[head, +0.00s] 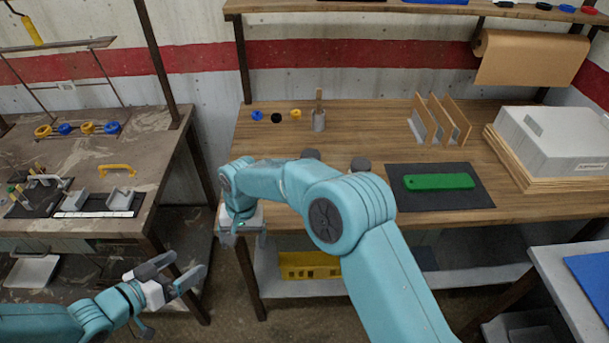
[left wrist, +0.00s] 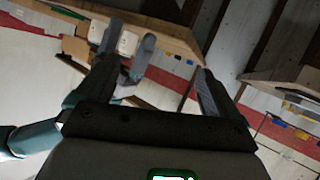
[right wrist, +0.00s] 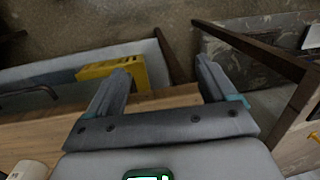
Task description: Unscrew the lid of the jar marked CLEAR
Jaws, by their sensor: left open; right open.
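No CLEAR marking is readable. Two pale shapes (left wrist: 97,32) (left wrist: 127,42), possibly the jars, show in the left wrist view. A pale round shape (right wrist: 28,171) is cut off at the lower left of the right wrist view. My right gripper (head: 243,238) is open and empty, pointing down just off the bench's front left corner. My left gripper (head: 190,271) is open and empty, low over the floor between the benches.
The middle bench (head: 370,120) also holds a dark mat (head: 400,200) with a green bar (head: 438,182), wooden dividers (head: 440,118), a cup (head: 319,118) and a grey block (head: 555,140). A yellow crate (head: 300,265) sits on its lower shelf. A cluttered bench (head: 150,135) stands left.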

